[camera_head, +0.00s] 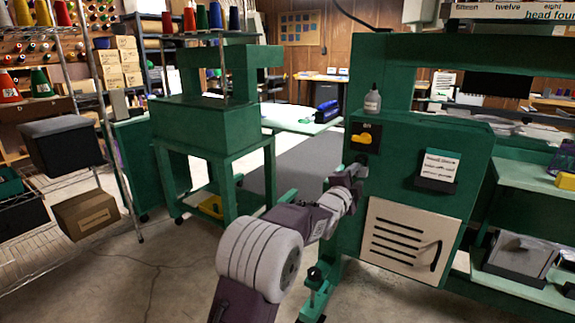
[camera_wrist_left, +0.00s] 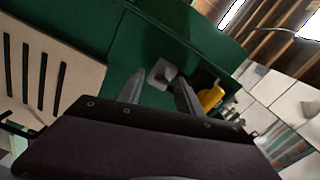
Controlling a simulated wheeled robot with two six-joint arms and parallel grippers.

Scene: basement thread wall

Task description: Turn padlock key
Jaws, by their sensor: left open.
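No clear padlock or key shape can be made out. A small grey block (camera_wrist_left: 162,74) sits on the green machine face, seen between and beyond my left gripper's fingers in the left wrist view; I cannot tell whether it is the padlock. A yellow switch knob (camera_head: 366,139) is on a dark plate on the green machine (camera_head: 420,110); it also shows in the left wrist view (camera_wrist_left: 210,97). My left gripper (camera_head: 352,172) is open, just below the knob and close to the machine face. Its fingers (camera_wrist_left: 160,92) appear empty. My right gripper is not in view.
A beige slotted panel (camera_head: 412,240) with a dark handle is below the gripper. A note holder (camera_head: 438,170) is on the machine's face to the right. A white bottle (camera_head: 373,101) stands above. A second green machine (camera_head: 210,130) stands left; open floor lies between.

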